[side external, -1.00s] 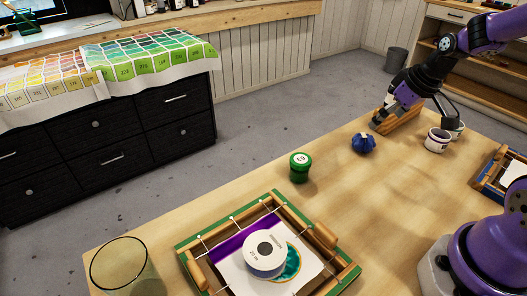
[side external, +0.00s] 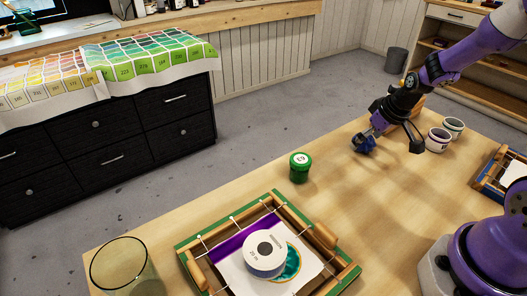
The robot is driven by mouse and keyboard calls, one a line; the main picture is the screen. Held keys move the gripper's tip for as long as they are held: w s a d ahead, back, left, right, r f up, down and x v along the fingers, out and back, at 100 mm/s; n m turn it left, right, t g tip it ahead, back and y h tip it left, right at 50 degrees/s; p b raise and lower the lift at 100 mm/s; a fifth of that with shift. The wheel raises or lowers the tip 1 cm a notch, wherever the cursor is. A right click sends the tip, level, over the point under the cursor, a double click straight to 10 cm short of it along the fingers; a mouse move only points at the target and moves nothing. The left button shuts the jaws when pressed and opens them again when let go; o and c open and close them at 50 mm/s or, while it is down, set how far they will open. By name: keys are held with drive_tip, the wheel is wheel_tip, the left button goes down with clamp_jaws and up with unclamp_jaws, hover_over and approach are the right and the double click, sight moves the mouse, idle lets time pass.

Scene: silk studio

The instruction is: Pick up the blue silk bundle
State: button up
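The blue silk bundle (side external: 366,144) is a small dark blue lump on the wooden table, right of the middle in the side external view. My gripper (side external: 388,144) is low over the table at the bundle. One finger is at the bundle and partly covers it. The other finger stands well apart to the right, near the white and purple jar. The fingers are spread open. I cannot tell whether the near finger touches the bundle.
Two jars (side external: 438,140) stand just right of my gripper. A wooden block (side external: 418,104) is behind it. A green jar (side external: 300,168) stands to the left. A framed silk (side external: 230,226) with a round tub (side external: 265,256) and a glass (side external: 121,268) are in front. The table between is clear.

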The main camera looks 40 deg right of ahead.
drive_tip(key=c, duration=0.6)
drive_tip(key=shift+c, duration=0.2)
